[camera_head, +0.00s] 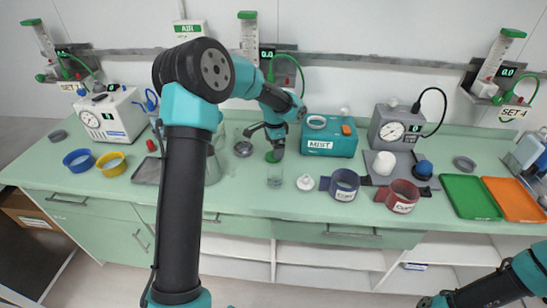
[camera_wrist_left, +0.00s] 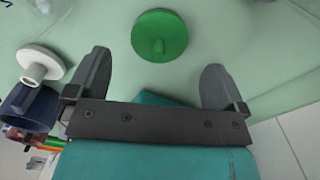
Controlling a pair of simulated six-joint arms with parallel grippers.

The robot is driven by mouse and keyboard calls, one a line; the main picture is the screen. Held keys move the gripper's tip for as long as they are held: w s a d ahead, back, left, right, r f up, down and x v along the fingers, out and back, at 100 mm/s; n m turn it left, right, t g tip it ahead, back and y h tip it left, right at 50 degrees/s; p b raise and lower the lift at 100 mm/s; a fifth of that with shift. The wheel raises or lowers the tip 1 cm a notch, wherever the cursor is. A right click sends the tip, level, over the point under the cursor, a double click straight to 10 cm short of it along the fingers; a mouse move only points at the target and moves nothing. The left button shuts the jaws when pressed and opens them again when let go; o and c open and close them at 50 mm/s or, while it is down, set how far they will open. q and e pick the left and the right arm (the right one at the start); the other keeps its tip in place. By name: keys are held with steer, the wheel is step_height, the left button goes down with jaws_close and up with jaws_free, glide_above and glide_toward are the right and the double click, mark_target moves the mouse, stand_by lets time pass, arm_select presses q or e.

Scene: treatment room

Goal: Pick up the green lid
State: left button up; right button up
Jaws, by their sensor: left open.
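The green lid (camera_wrist_left: 159,36) is a round disc with a small knob, seen from above in the left wrist view. It lies on the pale green worktop, beyond and between the fingers of my left gripper (camera_wrist_left: 158,85). The gripper is open, with nothing between its fingers.
A white lid (camera_head: 305,182) and a blue-grey cup (camera_head: 344,186) stand to the right of the jar. A teal device (camera_head: 330,142) is behind them. Green (camera_head: 470,197) and orange (camera_head: 515,200) trays lie far right.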

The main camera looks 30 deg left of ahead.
arm_select(q)
steer(key=f, duration=0.4)
steer(key=shift+s+a+f, duration=0.1)
steer(key=shift+s+f, duration=0.1)
steer(key=c, duration=1)
